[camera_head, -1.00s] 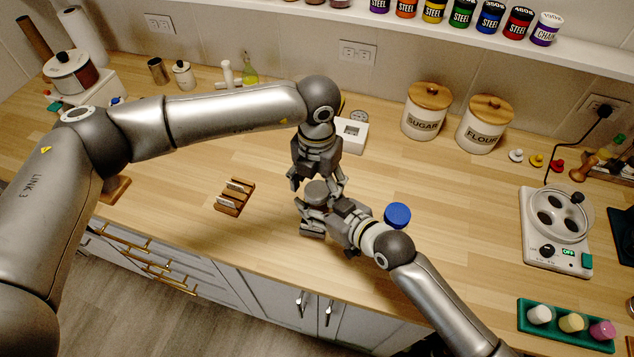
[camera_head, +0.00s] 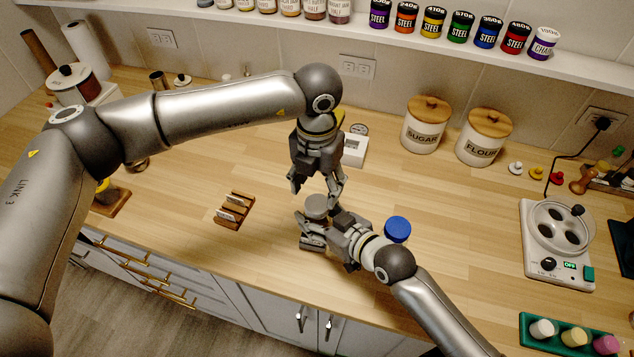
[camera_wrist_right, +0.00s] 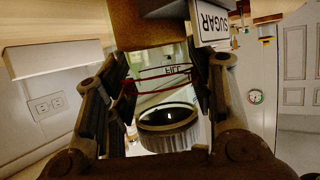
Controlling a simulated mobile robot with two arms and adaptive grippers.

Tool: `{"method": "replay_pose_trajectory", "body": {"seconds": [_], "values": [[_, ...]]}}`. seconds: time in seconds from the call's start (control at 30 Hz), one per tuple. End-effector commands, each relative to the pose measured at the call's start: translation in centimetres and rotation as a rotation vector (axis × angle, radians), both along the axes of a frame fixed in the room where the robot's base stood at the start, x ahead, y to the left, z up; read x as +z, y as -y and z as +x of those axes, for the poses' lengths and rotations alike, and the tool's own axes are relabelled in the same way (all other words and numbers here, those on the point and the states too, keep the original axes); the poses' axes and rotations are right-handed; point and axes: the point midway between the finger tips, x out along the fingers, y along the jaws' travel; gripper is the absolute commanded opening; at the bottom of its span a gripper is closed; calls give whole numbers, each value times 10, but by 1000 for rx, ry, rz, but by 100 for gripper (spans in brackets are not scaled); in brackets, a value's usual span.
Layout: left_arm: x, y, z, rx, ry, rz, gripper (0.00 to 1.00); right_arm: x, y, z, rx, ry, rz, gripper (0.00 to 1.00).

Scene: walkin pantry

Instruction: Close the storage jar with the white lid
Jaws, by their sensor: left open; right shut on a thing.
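The storage jar (camera_wrist_right: 165,88), clear with a red fill line, is between my right gripper's fingers in the right wrist view, where it appears upside down. My right gripper (camera_head: 316,228) is shut on it; in the head view the gripper hides most of its body. The white lid (camera_head: 316,205), greyish in this light, is at the jar's top; its ribbed side shows in the wrist view (camera_wrist_right: 170,138). I cannot tell whether it is fully seated. My left gripper (camera_head: 316,192) is open just above the lid, fingers pointing down and spread to either side.
A blue round-topped item (camera_head: 398,228) stands close beside my right wrist. A small wooden rack (camera_head: 234,210) lies to the left. Sugar (camera_head: 423,130) and flour (camera_head: 481,142) canisters stand at the back, a hotplate-like appliance (camera_head: 548,265) at right. Counter between is clear.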

Motion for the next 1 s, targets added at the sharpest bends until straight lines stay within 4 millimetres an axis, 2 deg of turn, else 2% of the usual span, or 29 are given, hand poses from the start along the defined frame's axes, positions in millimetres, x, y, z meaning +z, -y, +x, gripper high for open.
{"method": "replay_pose_trajectory", "body": {"seconds": [0.5,1.0], "values": [[32,1,-1,505,-1,-2,55,0,0,0,0,-1,-1,0],[31,0,0,551,-1,0,55,-1,0,0,0,-1,-1,0]]}}
